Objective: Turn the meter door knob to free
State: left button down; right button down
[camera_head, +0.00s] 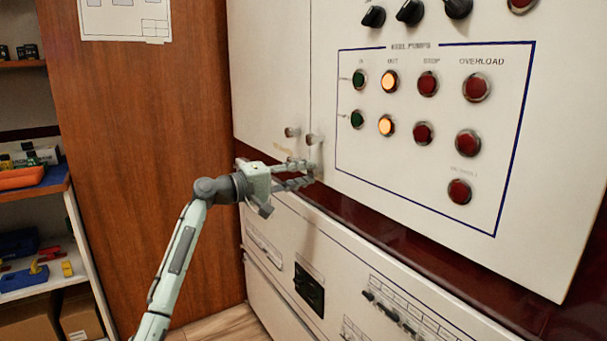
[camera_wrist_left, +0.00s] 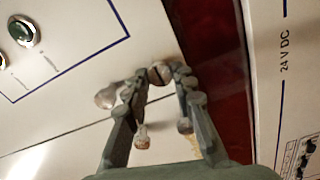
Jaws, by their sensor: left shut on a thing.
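In the left wrist view a small round metal knob (camera_wrist_left: 160,73), with a dark slot across its face, sits between my left fingertips. I take it for the meter door knob; no label on it is readable. My left gripper (camera_wrist_left: 160,82) is shut on it at the lower edge of the white panel. In the head view my left gripper (camera_head: 309,173) reaches in from the left to the same edge, and its fingers hide the knob. My right gripper is in neither view.
Two door knobs, a left one (camera_head: 291,131) and a right one (camera_head: 314,139), stick out just above my left gripper. The panel (camera_head: 430,130) carries lit and unlit buttons to the right. A shelf (camera_head: 45,190) and a wooden panel (camera_head: 145,130) stand at the left.

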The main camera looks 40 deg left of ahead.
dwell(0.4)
pick_arm(q)
jog(key=c, duration=1.3)
grip_release()
jog(key=shift+o, duration=0.2)
jog(key=shift+s, duration=0.1)
jog(key=v, duration=1.2)
jog(key=shift+a, duration=0.1)
